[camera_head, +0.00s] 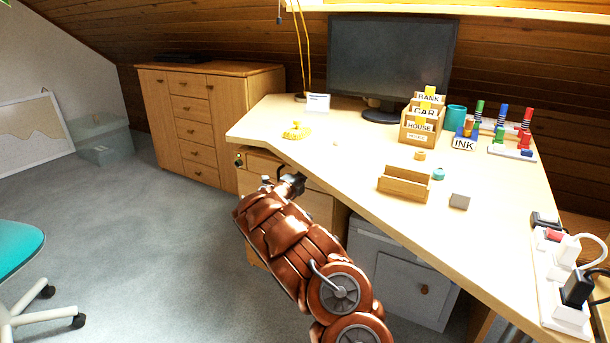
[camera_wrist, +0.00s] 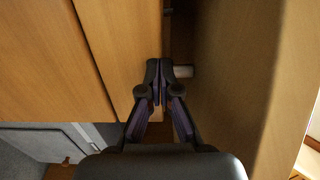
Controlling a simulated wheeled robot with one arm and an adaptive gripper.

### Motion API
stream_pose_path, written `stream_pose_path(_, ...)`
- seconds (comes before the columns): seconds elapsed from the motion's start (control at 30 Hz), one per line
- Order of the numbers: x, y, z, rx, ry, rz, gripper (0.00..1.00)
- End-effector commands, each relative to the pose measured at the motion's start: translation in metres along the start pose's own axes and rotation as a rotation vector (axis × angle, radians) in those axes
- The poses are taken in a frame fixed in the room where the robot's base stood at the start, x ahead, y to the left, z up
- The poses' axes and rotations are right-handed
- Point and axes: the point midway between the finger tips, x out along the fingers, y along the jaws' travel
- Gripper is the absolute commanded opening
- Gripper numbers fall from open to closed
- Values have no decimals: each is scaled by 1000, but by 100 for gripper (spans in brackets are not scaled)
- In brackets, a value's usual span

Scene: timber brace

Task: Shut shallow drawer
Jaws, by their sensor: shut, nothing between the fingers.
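The shallow drawer (camera_head: 262,162) is the narrow wooden front just under the desktop's left edge in the head view. In the wrist view its narrow front (camera_wrist: 122,45) runs beside a wider wooden front (camera_wrist: 45,60). How far it stands out is hard to tell. My gripper (camera_head: 293,181) is in front of the drawer unit, below the desk edge. In the wrist view my gripper (camera_wrist: 160,83) is shut and empty, with its fingertips at the drawer front's edge beside a dark gap. I cannot tell whether they touch it. A pale round peg (camera_wrist: 184,71) shows beside the fingertips.
The desktop (camera_head: 345,160) overhangs close to my gripper. It carries a monitor (camera_head: 390,60), letter boxes (camera_head: 418,133) and a wooden holder (camera_head: 404,186). A grey cabinet (camera_head: 410,285) stands under the desk. A teal chair (camera_head: 20,245) is at left, with open carpet between.

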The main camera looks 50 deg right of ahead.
Motion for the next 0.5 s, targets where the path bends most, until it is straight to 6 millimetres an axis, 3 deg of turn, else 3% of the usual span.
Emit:
stream_pose_path(0.23, -8, -8, 1, 2, -3, -8, 0)
stream_pose_path(0.5, -52, -7, 8, -1, -11, -5, 0)
